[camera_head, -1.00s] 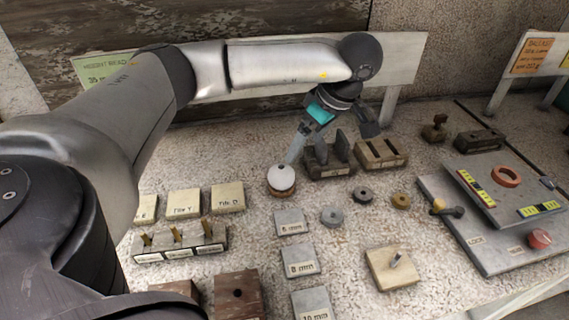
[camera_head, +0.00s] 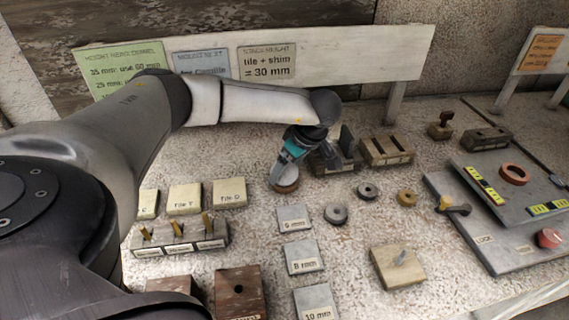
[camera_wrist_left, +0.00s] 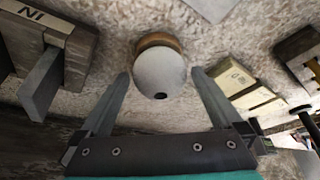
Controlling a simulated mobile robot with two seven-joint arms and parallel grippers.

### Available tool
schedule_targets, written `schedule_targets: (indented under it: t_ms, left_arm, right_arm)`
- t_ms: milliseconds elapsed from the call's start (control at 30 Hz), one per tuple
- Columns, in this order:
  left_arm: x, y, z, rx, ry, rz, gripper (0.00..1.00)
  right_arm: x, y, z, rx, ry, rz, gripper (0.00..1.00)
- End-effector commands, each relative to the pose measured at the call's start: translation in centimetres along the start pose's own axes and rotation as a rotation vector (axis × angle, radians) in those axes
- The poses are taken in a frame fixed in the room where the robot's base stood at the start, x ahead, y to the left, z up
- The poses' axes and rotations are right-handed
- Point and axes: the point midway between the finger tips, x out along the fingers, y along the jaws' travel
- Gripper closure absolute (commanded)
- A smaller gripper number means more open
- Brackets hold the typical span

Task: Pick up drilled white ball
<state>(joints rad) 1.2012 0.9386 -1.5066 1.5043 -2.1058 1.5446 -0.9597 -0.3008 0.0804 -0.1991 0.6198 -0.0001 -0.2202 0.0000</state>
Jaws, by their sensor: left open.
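The drilled white ball (camera_wrist_left: 160,72) shows in the left wrist view as a pale sphere with a small dark hole. It rests on a round brown wooden stand (camera_wrist_left: 158,40). In the head view the stand (camera_head: 287,187) shows at the middle, and my gripper hides most of the ball. My left gripper (camera_wrist_left: 161,74) is open, with one finger on each side of the ball and a visible gap on both sides. It also shows in the head view (camera_head: 281,176), pointing down at the ball. My right gripper is not in view.
A slotted block (camera_head: 338,152) stands close behind and right of the ball. Pale tiles (camera_head: 185,197) lie to the left, with a pegged rack (camera_head: 180,238) before them. Grey shims (camera_head: 294,218) and washers (camera_head: 336,214) lie nearer. A grey panel (camera_head: 455,215) is at the right.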

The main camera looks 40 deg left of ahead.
Motion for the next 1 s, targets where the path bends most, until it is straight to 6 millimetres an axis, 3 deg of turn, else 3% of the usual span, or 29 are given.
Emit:
schedule_targets:
  t_ms: [100, 333, 1000]
  left_arm:
    - [0.87, -0.01, 0.06, 0.001, 0.0, 0.0, 0.0]
    - [0.88, 0.0, 0.06, 0.001, -0.001, 0.001, 0.01]
    - [0.82, 0.02, 0.08, 0.001, -0.001, 0.001, 0.77]
  right_arm:
    - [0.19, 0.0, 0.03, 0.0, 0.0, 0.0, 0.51]
    - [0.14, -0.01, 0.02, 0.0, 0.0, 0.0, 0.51]
    - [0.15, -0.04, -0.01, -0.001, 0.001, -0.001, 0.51]
